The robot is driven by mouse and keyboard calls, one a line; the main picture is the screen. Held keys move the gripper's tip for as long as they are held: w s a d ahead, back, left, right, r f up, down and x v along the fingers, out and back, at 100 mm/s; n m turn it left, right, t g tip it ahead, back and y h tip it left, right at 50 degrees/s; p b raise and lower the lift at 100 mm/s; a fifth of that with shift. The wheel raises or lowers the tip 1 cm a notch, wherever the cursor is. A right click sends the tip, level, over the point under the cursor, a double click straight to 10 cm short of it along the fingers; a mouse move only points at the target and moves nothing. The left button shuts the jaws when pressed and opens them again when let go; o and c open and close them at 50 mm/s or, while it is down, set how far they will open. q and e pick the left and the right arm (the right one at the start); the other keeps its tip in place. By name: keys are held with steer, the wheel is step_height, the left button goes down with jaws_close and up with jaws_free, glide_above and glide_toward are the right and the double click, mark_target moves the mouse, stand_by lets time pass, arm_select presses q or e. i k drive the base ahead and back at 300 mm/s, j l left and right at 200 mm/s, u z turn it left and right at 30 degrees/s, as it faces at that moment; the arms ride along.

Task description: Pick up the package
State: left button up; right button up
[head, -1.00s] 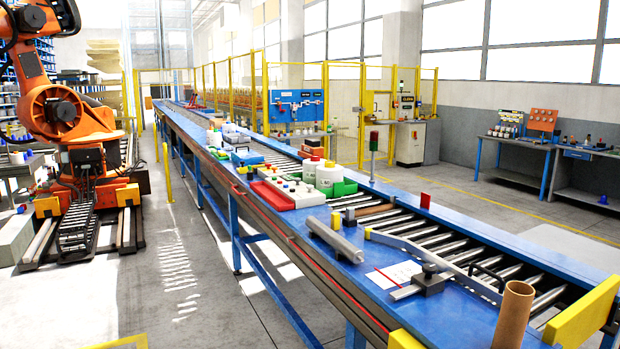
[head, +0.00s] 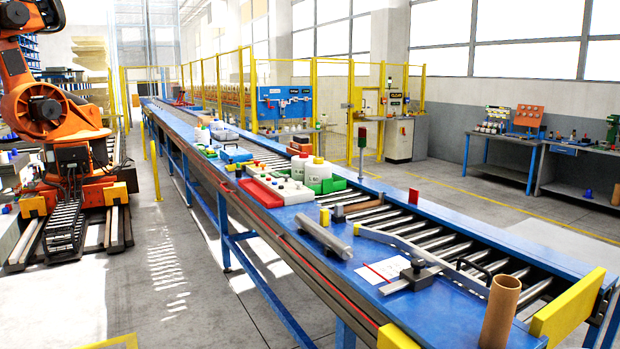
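I cannot tell for certain which thing is the package. Small brown boxes (head: 299,146) stand far along the blue conveyor table (head: 335,268), behind white containers. A brown cardboard tube (head: 500,312) stands upright at the near right corner. Neither of my grippers is in view.
A grey cylinder (head: 323,236), a paper sheet (head: 383,271) and a metal clamp-like tool (head: 416,275) lie on the near table. White jugs (head: 318,172) stand farther back. An orange robot arm (head: 55,115) is at left. Open floor (head: 165,260) lies left of the conveyor.

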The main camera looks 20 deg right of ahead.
mark_target(298, 161)
steer(key=i+u, duration=0.3)
steer(key=i, duration=4.3)
steer(key=i+z, duration=0.45)
steer(key=i+j+z, duration=0.2)
steer(key=z, duration=0.2)
steer(key=i+j+z, duration=0.3)
steer(key=z, duration=0.15)
steer(key=i+j+z, duration=0.25)
steer(key=z, duration=0.15)
steer(key=i+j+z, duration=0.15)
steer(key=j+z, duration=0.3)
